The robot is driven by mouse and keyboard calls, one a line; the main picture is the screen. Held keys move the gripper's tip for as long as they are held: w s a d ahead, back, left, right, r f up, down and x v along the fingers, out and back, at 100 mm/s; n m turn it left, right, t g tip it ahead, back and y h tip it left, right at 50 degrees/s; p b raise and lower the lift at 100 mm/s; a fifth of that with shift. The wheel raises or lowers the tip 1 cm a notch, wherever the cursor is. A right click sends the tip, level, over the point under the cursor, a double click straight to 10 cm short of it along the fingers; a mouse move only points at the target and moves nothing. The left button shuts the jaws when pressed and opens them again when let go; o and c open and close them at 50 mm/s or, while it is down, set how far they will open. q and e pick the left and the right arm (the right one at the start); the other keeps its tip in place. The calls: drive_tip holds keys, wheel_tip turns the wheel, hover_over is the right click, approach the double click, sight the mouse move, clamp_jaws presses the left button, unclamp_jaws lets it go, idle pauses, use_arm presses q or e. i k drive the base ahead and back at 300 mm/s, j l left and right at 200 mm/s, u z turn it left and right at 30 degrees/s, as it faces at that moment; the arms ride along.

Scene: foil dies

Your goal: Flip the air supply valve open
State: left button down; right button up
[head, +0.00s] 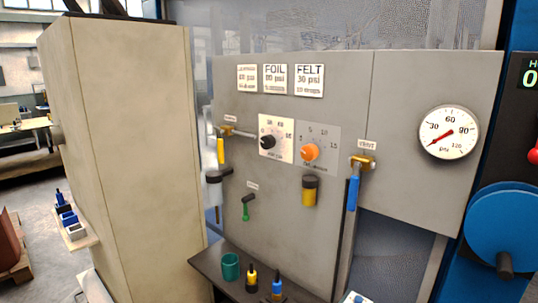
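A grey panel (290,215) carries several valves and dials. At its left a brass valve with a yellow lever (221,151) hangs straight down along a pipe; the small label (230,118) above it is too small to read. At the right a brass valve with a blue lever (353,193) also hangs down, under a label that looks like VENT (367,144). A small green lever (246,208) sits lower on the panel under an unreadable label (252,185). I cannot tell which is the air supply valve. Neither gripper is in view.
A pressure gauge (449,132) reads low, near zero. A black knob (267,142) and an orange knob (309,152) sit mid-panel. A dark shelf (228,281) below holds a green cup (230,267) and small bottles. A tall beige cabinet (130,140) stands left.

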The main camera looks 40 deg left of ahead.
sight(221, 153)
drive_tip(key=u, duration=1.7)
